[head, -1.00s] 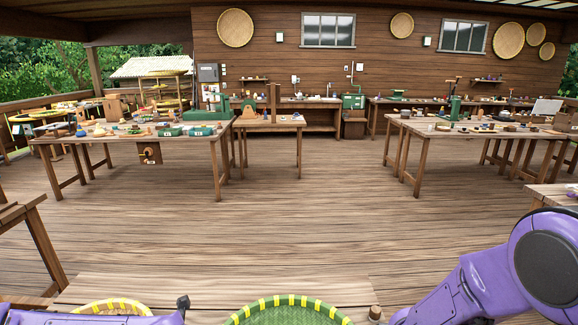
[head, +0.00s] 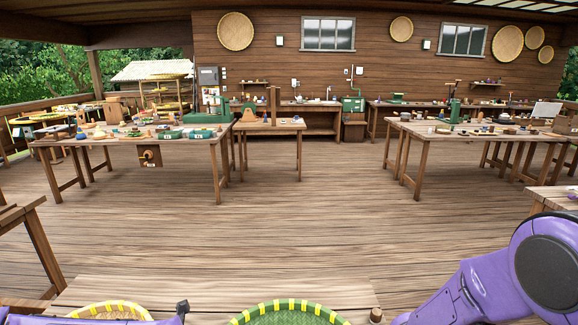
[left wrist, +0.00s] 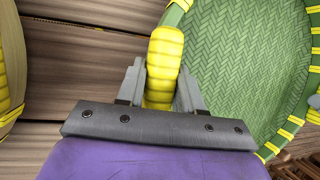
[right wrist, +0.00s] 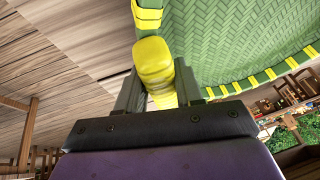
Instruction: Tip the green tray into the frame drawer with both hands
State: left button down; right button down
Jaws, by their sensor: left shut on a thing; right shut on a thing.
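The green tray (head: 291,316) is a woven round tray with yellow bindings on its rim. Only its far edge shows at the bottom of the head view. My left gripper (left wrist: 162,82) is shut on a yellow handle (left wrist: 165,55) at the tray's rim, with the green weave (left wrist: 245,60) to its right. My right gripper (right wrist: 158,88) is shut on another yellow handle (right wrist: 153,60), with the weave (right wrist: 235,35) above and right. I cannot make out the frame drawer or tell how far the tray is tilted.
A yellow-rimmed basket (head: 112,309) lies left of the tray, close to my left arm. A wooden bench top (head: 215,287) is under them, with a small knob (head: 376,315) at right. Open deck (head: 300,225) lies beyond, before cluttered worktables (head: 130,137).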

pick_arm(q)
jog(key=shift+d+r, duration=0.1)
jog(key=shift+d, duration=0.15)
pick_arm(e)
jog(key=shift+a, duration=0.3)
pick_arm(q)
jog(key=c, duration=0.9)
grip_release()
pick_arm(e)
jog(key=c, duration=0.9)
grip_release()
pick_arm(q)
jog(key=shift+a, duration=0.15)
pick_arm(e)
jog(key=shift+d, duration=0.1)
pick_arm(q)
jog(key=o, duration=0.6)
jog(key=shift+a, duration=0.1)
pick_arm(e)
jog(key=shift+d, duration=0.1)
jog(key=o, duration=0.6)
pick_arm(q)
jog(key=o, duration=0.3)
pick_arm(e)
jog(key=o, duration=0.3)
